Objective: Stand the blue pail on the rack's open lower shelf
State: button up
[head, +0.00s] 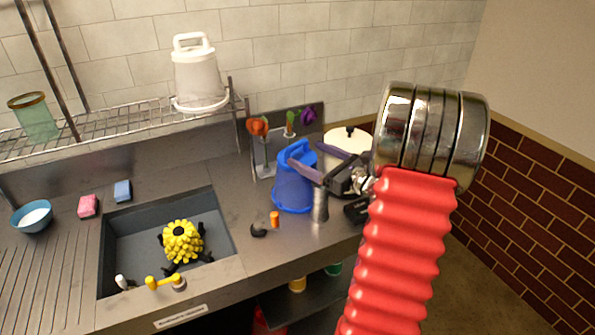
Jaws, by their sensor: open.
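The blue pail (292,191) stands upright on the steel counter, right of the sink, its handle at the top. My gripper (308,152) is open, with its two purple fingers at the pail's top right, close to the handle. I cannot tell whether the fingers touch the pail or straddle the handle. The wire rack (130,122) is at the upper left, with one wire shelf in view above the counter. Its shelf has a bare stretch between a green glass jar and a white pail. Any shelf higher up is out of view.
The white pail (200,78) and green jar (35,118) stand on the rack. Dark posts (62,60) rise at its left. Flowers in a holder (262,152) are behind the blue pail. A cream lidded pot (347,140) stands behind my gripper.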

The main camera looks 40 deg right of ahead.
aim_at(300, 159)
jog(key=shift+w+a, duration=0.15)
jog(key=shift+w, duration=0.9)
jog(key=shift+w+a, duration=0.1)
jog(key=shift+w, duration=0.95)
jog(key=shift+w+a+f, duration=0.1)
jog(key=shift+w+a, duration=0.1)
jog(key=shift+w, duration=1.1)
jog(key=shift+w+a+f, duration=0.1)
jog(key=shift+w+a, duration=0.05)
jog(key=shift+w, duration=1.1)
jog(key=shift+r, duration=0.1)
jog(key=c, duration=1.5)
notch_tip(300, 159, up, 18)
jog(key=shift+r, duration=0.1)
